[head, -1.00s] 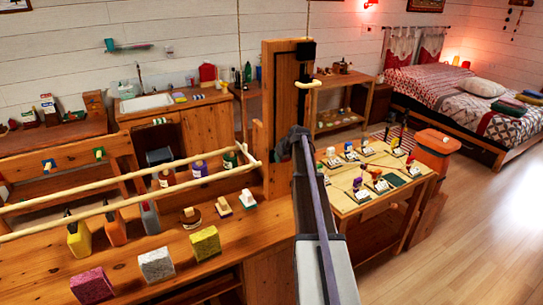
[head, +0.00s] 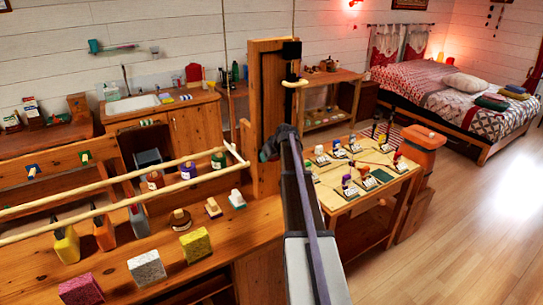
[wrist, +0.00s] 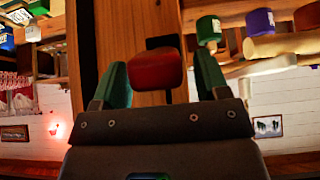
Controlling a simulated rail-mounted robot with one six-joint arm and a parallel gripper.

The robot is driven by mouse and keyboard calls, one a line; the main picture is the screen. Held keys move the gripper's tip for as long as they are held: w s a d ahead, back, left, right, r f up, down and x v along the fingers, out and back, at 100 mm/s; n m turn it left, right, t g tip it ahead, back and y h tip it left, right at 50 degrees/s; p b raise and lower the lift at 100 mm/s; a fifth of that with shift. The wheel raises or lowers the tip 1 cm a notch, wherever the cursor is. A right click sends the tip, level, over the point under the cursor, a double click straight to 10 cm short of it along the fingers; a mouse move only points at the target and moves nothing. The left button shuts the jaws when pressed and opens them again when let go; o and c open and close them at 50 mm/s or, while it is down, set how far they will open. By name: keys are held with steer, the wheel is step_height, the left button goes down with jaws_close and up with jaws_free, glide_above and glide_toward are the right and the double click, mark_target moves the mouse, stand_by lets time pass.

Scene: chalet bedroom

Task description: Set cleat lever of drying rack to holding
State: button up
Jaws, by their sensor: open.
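The drying rack has long pale wooden rails (head: 120,181) and an upright wooden post (head: 264,80). A black strip with a black block (head: 291,50) runs up the post, and a cream toggle (head: 295,83) hangs below the block. In the wrist view my gripper (wrist: 161,80) is open, with one green finger on each side of a red block (wrist: 157,68). The red block looks like the cleat lever's end, set against the post; contact with the fingers cannot be told.
Bottles and sponges, including a yellow one (head: 195,244), stand on the wooden counter (head: 240,230) at left. A small table (head: 340,203) with labelled items stands right of my arm. The floor (head: 470,200) at right is clear.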

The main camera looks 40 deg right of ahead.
steer(key=p+v, duration=0.8)
steer(key=v, duration=0.2)
steer(key=shift+s+r, duration=0.15)
steer(key=shift+r, duration=0.05)
steer(key=s+a+f+g+b, duration=0.2)
steer(key=s+a, duration=0.6)
steer(key=a, duration=0.6)
steer(key=s+a+f+g+b, duration=0.2)
steer(key=s+a+f+b, duration=0.2)
steer(key=a, duration=1)
steer(key=s+a+f+n+g+b, duration=0.1)
steer(key=s+a+f+g+b, duration=0.2)
steer(key=s+a+f, duration=0.4)
steer(key=s+a, duration=0.5)
steer(key=a, duration=0.2)
steer(key=shift+a+y+b, duration=0.25)
steer(key=shift+y+b, duration=0.15)
